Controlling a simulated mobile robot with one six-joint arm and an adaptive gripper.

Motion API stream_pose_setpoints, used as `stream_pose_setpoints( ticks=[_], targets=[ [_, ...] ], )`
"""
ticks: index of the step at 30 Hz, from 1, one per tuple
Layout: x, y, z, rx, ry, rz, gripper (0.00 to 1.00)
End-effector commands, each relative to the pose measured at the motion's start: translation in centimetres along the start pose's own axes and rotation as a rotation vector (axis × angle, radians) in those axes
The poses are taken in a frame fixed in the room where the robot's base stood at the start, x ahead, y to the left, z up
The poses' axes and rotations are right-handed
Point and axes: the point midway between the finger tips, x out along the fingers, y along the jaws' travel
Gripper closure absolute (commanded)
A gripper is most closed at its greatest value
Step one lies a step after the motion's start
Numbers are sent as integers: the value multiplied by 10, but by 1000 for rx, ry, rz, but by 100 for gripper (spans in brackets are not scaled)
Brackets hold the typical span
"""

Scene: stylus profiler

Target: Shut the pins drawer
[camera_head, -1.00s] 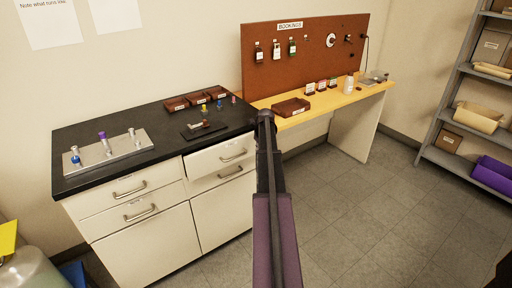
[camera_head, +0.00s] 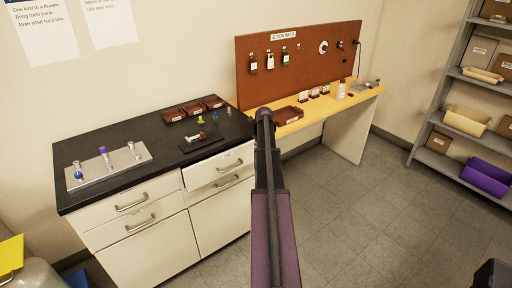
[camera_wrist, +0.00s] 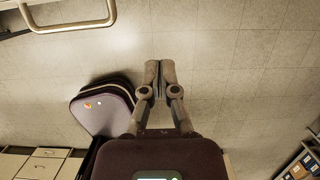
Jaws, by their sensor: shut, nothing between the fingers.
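In the head view, the upper right drawer (camera_head: 218,168) of the white cabinet stands pulled out a little. Its small label is too small to read, so I cannot tell whether it is the pins drawer. The other drawer fronts look flush. In the wrist view, my gripper (camera_wrist: 158,72) is shut and empty, with its fingertips together over the floor. A metal drawer handle (camera_wrist: 70,27) shows at the upper left, apart from the fingers. In the head view my arm stands just right of the open drawer, and my fingers cannot be made out.
A yellow bench (camera_head: 325,107) with a pegboard (camera_head: 300,65) stands behind my arm. Grey shelving (camera_head: 440,90) is at right. The floor between is clear.

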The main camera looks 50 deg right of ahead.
Motion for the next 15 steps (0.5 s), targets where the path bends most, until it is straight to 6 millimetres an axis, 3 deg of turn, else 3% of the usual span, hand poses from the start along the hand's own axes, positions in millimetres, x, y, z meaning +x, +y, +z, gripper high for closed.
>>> stream_pose_setpoints(
  ticks=[6,15],
  targets=[
    [-14,0,0,-1,0,0,100],
    [-16,1,0,-1,0,0,100]
  ],
)
